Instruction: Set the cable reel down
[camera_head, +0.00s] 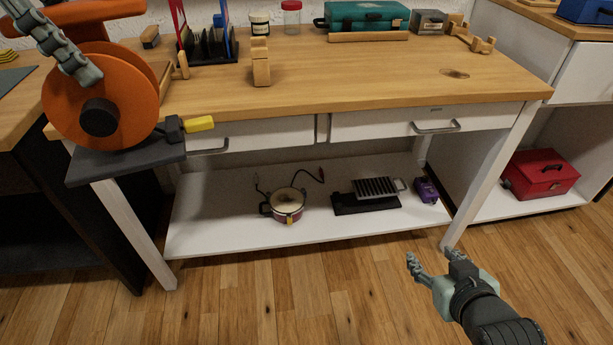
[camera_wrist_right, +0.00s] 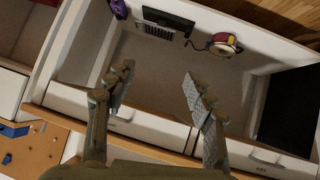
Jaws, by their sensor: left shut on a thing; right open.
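The cable reel (camera_head: 135,95) is orange with a black hub, a dark flat base and a yellow-tipped plug at its side. It is upright at the left in the head view, in front of the left end of the wooden workbench top (camera_head: 345,80). Its base overlaps the bench's front left corner in the picture; I cannot tell whether it touches. My left gripper (camera_head: 84,72) is shut on the reel, near its upper left, and partly cut off by the frame. My right gripper (camera_head: 434,262) is open and empty, low in front of the bench; its spread fingers also show in the right wrist view (camera_wrist_right: 157,82).
On the bench stand a rack (camera_head: 208,48), a wooden block (camera_head: 261,62), a teal case (camera_head: 366,16) and jars at the back. The bench top's middle is clear. A pot (camera_head: 288,203) and a grill (camera_head: 366,196) are on the lower shelf. A red box (camera_head: 541,173) is at right.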

